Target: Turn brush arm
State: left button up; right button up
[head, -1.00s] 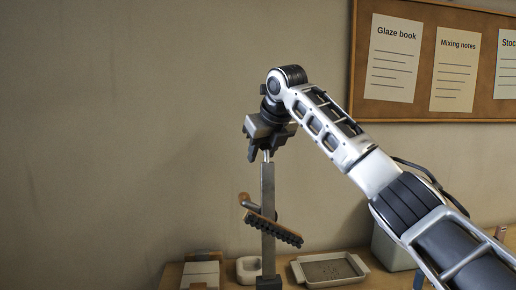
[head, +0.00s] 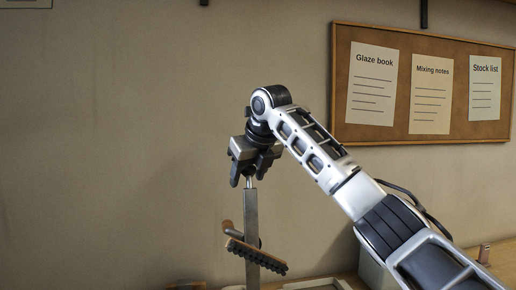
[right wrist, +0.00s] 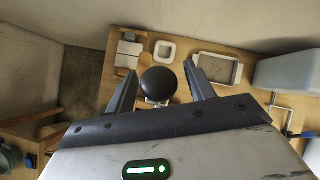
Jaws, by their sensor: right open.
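The brush arm is a dark bristled bar (head: 257,256) mounted slantwise on an upright grey post (head: 251,217), with a short brownish rod beside it. In the right wrist view, a black round knob (right wrist: 158,85) lies between the two spread fingers, with gaps on both sides. The knob hides the post below it. The gripper is open. My left gripper is not in view.
In the right wrist view, a wooden bench holds a white dish (right wrist: 157,50), a shallow tray (right wrist: 240,72) and a grey bin (right wrist: 288,72) at right. A notice board (head: 342,85) hangs on the wall at right. The air left of the post is clear.

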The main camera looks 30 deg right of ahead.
jog(key=v, duration=1.3)
jog(key=shift+s+b, duration=0.15)
jog(key=shift+b, duration=0.15)
jog(key=shift+r, duration=0.15)
jog(key=shift+c, duration=0.3)
